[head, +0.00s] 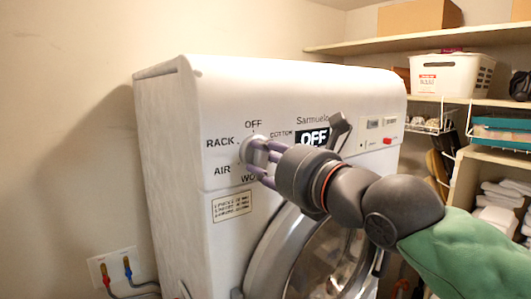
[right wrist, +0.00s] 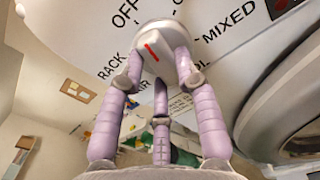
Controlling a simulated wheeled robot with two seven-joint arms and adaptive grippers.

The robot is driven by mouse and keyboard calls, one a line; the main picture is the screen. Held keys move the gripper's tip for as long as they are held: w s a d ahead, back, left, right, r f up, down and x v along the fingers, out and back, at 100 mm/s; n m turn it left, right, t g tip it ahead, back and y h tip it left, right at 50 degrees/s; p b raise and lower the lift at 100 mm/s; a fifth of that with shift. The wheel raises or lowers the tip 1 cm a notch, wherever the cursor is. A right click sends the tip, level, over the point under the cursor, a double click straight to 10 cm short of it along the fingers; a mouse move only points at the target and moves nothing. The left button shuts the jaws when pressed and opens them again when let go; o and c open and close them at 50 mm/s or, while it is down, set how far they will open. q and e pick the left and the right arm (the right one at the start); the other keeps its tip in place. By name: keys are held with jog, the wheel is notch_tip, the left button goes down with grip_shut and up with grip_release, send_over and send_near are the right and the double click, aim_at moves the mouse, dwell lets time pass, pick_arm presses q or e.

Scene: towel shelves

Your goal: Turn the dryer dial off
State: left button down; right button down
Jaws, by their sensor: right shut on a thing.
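The dryer (head: 285,85) is a white machine with a round door below its control panel. Its dial (head: 250,150) sits at the panel's left, ringed by the words OFF, RACK, AIR and COTTON. In the right wrist view the dial (right wrist: 165,42) shows a red mark that slants up and left, roughly toward OFF. My right gripper (head: 262,160) is shut on the dial, with its purple fingers around the rim. The display (head: 314,137) reads OFF and is partly covered by my arm. My left gripper is not in view.
The round door (head: 265,260) lies just below my right arm. Shelves at the right hold a white basket (head: 445,75), a cardboard box (head: 420,16) and folded towels (head: 505,192). A wall plate with taps (head: 115,268) is at the lower left.

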jog(key=shift+f+n+p, duration=0.15)
jog(key=shift+n+p, duration=0.4)
jog(key=shift+n, duration=0.55)
jog(key=c, duration=0.9)
grip_release()
jog(key=shift+s+d, duration=0.25)
jog(key=shift+s, duration=0.05)
jog(key=v, duration=1.1)
